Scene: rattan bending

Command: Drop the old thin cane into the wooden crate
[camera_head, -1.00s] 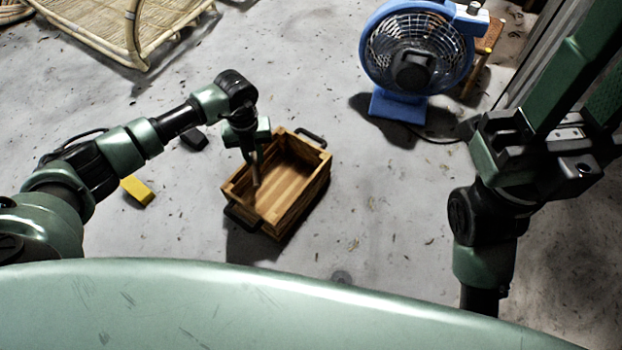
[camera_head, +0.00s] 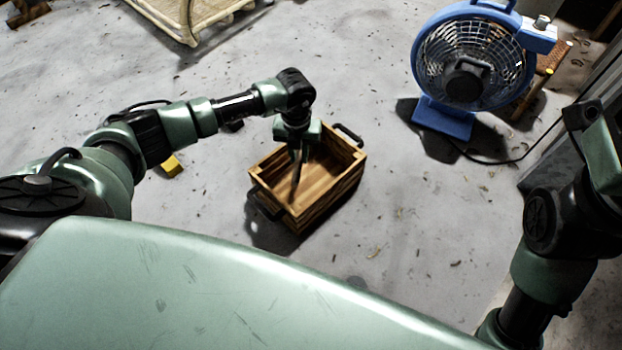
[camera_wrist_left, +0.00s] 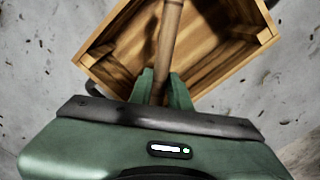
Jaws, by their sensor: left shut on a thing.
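The wooden crate (camera_head: 336,194) stands on the floor with a black handle at each end; it also shows in the left wrist view (camera_wrist_left: 227,73). My left gripper (camera_head: 297,150) is over the crate's opening, pointing down. It is shut on the thin brown cane (camera_wrist_left: 168,45). In the head view the cane (camera_head: 296,180) hangs down into the crate's opening. I cannot tell whether its lower end touches the crate floor. The right arm shows at the right edge of the head view, but its fingers are out of the picture.
A blue fan (camera_head: 464,70) stands on the floor at the upper right, with a cable running right. A rattan piece (camera_head: 190,14) lies at the top left. A yellow block (camera_head: 171,166) lies beneath my left arm. The floor right of the crate is mostly clear.

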